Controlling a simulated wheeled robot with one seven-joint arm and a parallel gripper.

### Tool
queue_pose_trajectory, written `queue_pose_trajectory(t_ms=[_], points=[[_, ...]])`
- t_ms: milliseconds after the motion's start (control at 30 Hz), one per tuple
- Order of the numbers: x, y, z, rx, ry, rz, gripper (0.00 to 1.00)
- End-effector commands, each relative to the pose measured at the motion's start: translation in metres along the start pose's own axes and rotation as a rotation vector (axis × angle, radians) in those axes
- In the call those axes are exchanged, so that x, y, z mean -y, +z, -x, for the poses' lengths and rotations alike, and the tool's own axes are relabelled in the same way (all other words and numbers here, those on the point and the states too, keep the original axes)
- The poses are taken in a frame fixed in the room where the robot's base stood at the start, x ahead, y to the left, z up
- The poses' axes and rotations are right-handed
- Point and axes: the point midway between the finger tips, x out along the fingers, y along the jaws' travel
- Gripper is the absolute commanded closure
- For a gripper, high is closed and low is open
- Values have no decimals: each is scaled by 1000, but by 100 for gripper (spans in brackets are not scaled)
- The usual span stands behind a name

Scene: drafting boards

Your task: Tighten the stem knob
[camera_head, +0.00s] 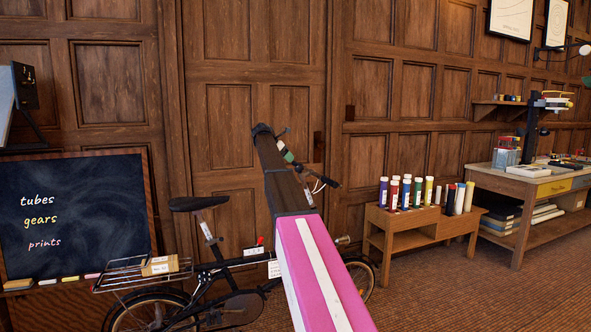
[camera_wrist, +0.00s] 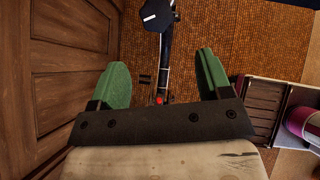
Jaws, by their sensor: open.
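A black bicycle (camera_head: 215,268) stands in front of the panelled wall, its saddle to the left and handlebar (camera_head: 327,181) to the right. My arm hides much of its front and stem area. A small red part (camera_head: 260,241) sits on its frame; I cannot tell if this is the stem knob. In the wrist view, my gripper (camera_wrist: 162,58) has its two green fingers wide apart, with nothing gripped. A thin dark bicycle tube runs between them in the picture, and a small red part (camera_wrist: 159,100) shows near the gripper body. Its depth is unclear.
A chalkboard (camera_head: 75,215) leans at the left. A low wooden bench (camera_head: 400,222) with several coloured tubes and a workbench (camera_head: 525,188) stand at the right. A cardboard box (camera_head: 160,265) sits on the rear rack. The carpet (camera_head: 450,295) at the front right is clear.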

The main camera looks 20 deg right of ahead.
Motion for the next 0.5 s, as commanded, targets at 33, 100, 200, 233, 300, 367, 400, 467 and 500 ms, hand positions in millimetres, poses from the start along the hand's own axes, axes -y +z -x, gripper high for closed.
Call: queue_pose_trajectory(t_ms=[33,100,200,233,300,367,400,467,500], points=[[-4,10,4,7,-3,16,28],[-4,16,6,13,-7,32,28],[-2,17,1,15,-9,39,28],[-2,17,-3,15,-9,39,28],[-2,16,-12,14,-10,38,28],[-2,16,-22,13,-10,38,28],[-2,16,-29,13,-9,37,28],[-2,16,-40,13,-8,37,28],[-2,16,-48,13,-9,37,28]])
